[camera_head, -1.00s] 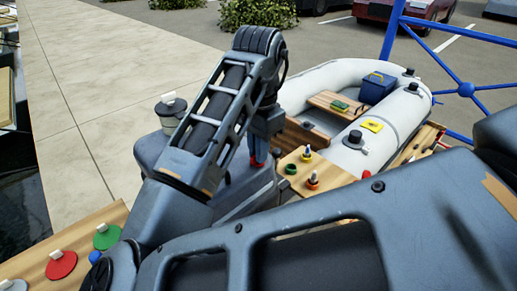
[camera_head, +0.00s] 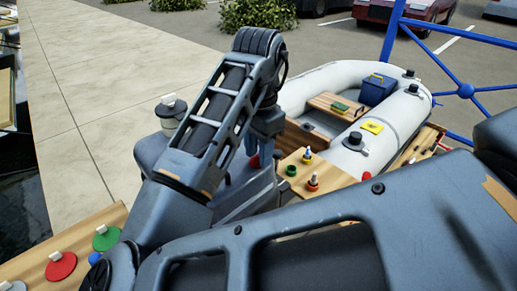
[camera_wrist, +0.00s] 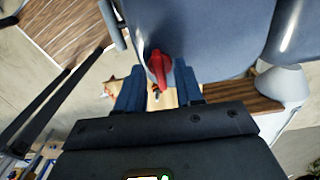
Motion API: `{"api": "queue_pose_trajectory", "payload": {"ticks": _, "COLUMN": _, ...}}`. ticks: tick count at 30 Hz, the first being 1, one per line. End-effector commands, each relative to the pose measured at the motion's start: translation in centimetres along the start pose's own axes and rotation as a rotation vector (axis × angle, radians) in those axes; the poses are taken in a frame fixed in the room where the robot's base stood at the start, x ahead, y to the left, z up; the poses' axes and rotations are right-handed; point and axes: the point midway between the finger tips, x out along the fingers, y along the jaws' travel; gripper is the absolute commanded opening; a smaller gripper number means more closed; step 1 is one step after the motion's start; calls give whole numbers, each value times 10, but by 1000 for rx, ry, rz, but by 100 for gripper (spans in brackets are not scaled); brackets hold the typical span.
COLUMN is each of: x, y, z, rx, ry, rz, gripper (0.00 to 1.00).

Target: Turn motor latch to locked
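The motor latch is a red handle (camera_wrist: 160,68) on the grey-blue motor housing (camera_wrist: 215,35) in the wrist view. Its narrow end points down the picture, toward the gap between my fingers. My gripper (camera_wrist: 160,85) is open, with one blue finger on each side of the handle's lower end. I see a gap between the fingers and the handle. In the head view, a small red part of the latch (camera_head: 254,161) shows beside my gripper (camera_head: 265,150); my arm hides much of the motor. Whether the latch is locked cannot be told.
A white inflatable boat (camera_head: 345,75) with a blue box (camera_head: 376,89) lies behind. A wooden board with coloured pegs (camera_head: 300,173) is right of my gripper. Another wooden board with coloured discs (camera_head: 35,272) is at lower left. Paved ground is open at left.

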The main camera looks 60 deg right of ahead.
Motion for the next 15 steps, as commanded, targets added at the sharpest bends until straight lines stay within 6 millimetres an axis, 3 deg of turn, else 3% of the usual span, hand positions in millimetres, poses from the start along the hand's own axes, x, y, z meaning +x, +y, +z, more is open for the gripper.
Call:
{"api": "queue_pose_trajectory", "payload": {"ticks": 5, "x": -6, "y": 0, "z": 0, "rx": 0, "ry": 0, "rz": -2, "gripper": 36}}
{"api": "queue_pose_trajectory", "payload": {"ticks": 15, "x": -58, "y": -1, "z": 0, "rx": 2, "ry": -2, "rz": -3, "gripper": 36}}
